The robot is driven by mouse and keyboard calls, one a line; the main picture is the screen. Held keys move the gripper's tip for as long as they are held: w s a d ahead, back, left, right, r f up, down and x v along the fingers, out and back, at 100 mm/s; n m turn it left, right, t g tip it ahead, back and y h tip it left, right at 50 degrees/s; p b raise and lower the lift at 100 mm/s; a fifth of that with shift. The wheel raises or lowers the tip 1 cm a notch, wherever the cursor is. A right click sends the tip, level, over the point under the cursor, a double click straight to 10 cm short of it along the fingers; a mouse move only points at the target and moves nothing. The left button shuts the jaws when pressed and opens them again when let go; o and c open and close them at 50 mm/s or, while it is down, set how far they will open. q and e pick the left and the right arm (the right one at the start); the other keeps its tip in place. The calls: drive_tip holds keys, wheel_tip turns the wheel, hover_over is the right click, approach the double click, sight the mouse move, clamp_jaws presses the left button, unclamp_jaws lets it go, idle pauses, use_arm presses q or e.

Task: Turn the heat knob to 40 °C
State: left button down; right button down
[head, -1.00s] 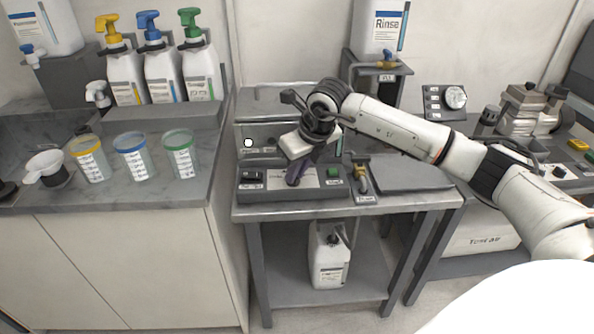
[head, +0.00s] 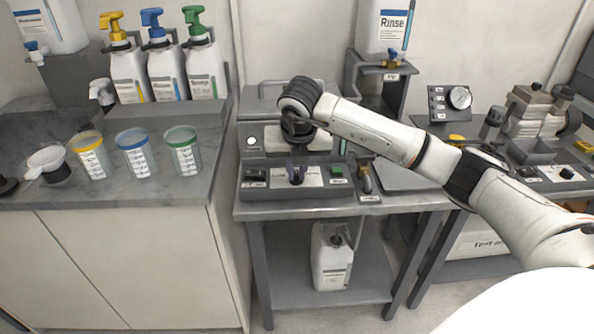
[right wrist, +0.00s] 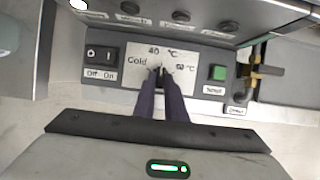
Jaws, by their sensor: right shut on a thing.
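The heat knob (right wrist: 160,73) is a small dark knob on a white dial plate (right wrist: 138,56) marked Cold, 40 °C and a higher value at the right, partly blurred. In the right wrist view my right gripper (right wrist: 161,80) has its two dark fingers closed on the knob, which is mostly hidden between the fingertips. The knob's exact pointing direction is hard to tell. In the head view the right gripper (head: 296,176) reaches down to the dial plate (head: 312,177) on the control panel's front. My left gripper is not in view.
An Off-On switch (right wrist: 101,55) lies left of the dial, and a green button (right wrist: 218,72) lies right of it. A brass valve (right wrist: 256,75) is at the panel's right. Several cups and pump bottles stand on the left counter. A white canister (head: 332,258) is below.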

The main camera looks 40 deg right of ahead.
idle(0.3)
drive_tip(key=c, duration=1.8)
unclamp_jaws()
drive_tip(key=shift+r, duration=0.1)
drive_tip(key=v, duration=1)
